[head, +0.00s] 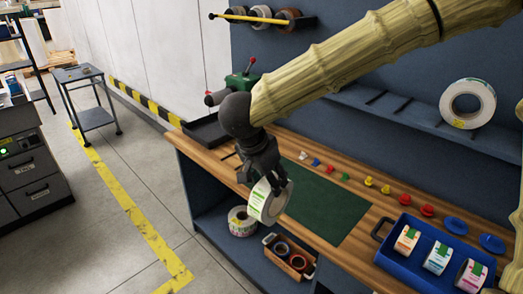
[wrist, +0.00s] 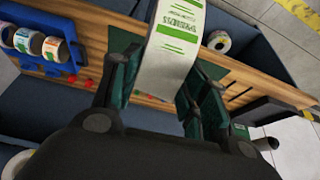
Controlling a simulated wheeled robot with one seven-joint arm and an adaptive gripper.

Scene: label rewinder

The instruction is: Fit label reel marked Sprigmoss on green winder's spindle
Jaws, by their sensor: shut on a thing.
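My gripper (head: 266,178) is shut on a white label reel (head: 264,204) with green print, held over the bench's front edge. In the wrist view the reel (wrist: 172,50) sits between the fingers, its green lettering appearing to read Sprigmoss. The green winder (head: 241,84), with a red knob on its lever, stands at the bench's far left end, partly hidden behind my arm. A grey cylindrical part sticks out to its left; I cannot tell whether it is the spindle. The held reel is well apart from the winder.
A blue crate (head: 386,254) with several label reels sits at the bench's right. A green mat (head: 325,212) and small coloured pieces lie on the bench. Another reel (head: 241,222) sits on the lower shelf, and a large one (head: 467,103) is on the back panel's shelf.

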